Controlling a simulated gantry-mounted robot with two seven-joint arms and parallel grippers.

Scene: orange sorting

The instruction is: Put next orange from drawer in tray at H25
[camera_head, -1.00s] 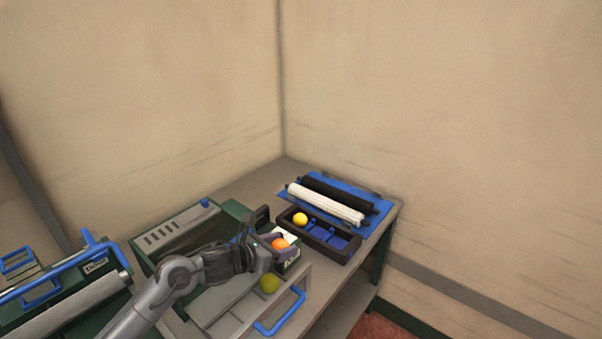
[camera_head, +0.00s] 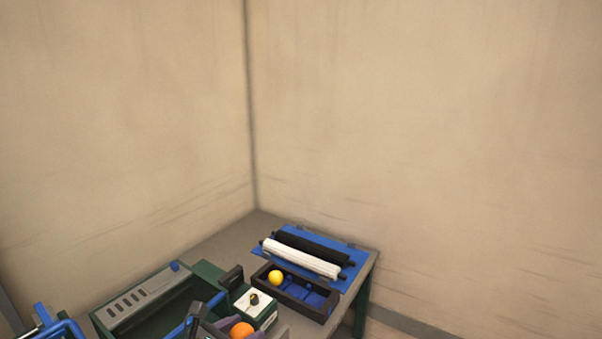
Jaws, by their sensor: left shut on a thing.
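An orange (camera_head: 242,330) sits between the fingers of my left gripper (camera_head: 236,331) at the bottom edge of the head view. The gripper is shut on it, and the lower part of the gripper is cut off by the frame. The dark tray (camera_head: 318,315) with blue compartments lies behind and to the right of the gripper. A yellow-orange fruit (camera_head: 275,277) sits in its left end; the other compartments look empty. The drawer is out of view below. My right gripper is not in view.
A green machine housing (camera_head: 137,301) is at left. A white roller (camera_head: 300,258) and a black roller (camera_head: 312,246) lie on a blue board behind the tray. Walls close the back.

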